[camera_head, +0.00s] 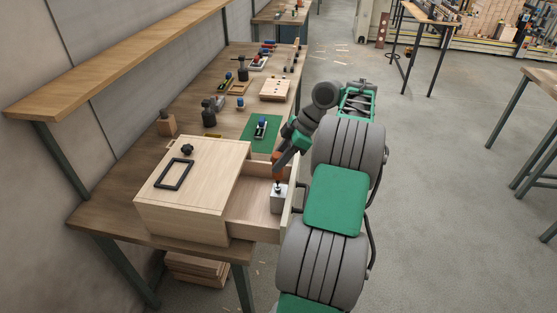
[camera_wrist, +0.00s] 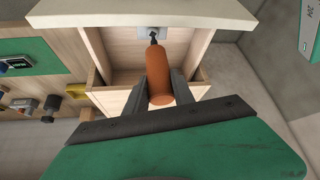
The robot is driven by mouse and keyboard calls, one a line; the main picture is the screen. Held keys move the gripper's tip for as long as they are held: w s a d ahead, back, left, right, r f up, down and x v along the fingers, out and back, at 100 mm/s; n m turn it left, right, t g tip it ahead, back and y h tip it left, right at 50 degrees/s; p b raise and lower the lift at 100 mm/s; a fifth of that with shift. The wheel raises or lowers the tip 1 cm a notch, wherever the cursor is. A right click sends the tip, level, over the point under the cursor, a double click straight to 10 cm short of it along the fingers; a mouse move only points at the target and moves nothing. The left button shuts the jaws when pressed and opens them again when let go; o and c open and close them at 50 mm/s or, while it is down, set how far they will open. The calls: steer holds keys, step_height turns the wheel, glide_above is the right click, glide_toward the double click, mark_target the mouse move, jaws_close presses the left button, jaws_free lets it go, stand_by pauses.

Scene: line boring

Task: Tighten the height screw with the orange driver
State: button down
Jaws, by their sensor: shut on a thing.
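My gripper (camera_head: 279,160) is shut on the orange driver (camera_head: 277,172) and holds it upright, tip down, over the open drawer. In the wrist view the driver's orange handle (camera_wrist: 159,70) sits between my two dark fingers (camera_wrist: 158,92). Its dark shaft points at a light grey metal block (camera_wrist: 143,33). In the head view this block (camera_head: 279,200) stands in the drawer (camera_head: 253,210), with the driver's tip at its top. I cannot tell whether the tip is seated. The height screw itself is not distinguishable; the tip covers that spot.
The drawer belongs to a pale wooden cabinet (camera_head: 185,205) on the workbench (camera_head: 95,210). A black frame (camera_head: 174,174) and a dark knob (camera_head: 187,150) lie on top. Behind are a green mat (camera_head: 252,145) and several small tools. A shelf (camera_head: 120,62) runs along the wall.

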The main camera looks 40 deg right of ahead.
steer(key=shift+f+b, duration=0.85)
steer(key=shift+f, duration=0.1)
stand_by(0.3)
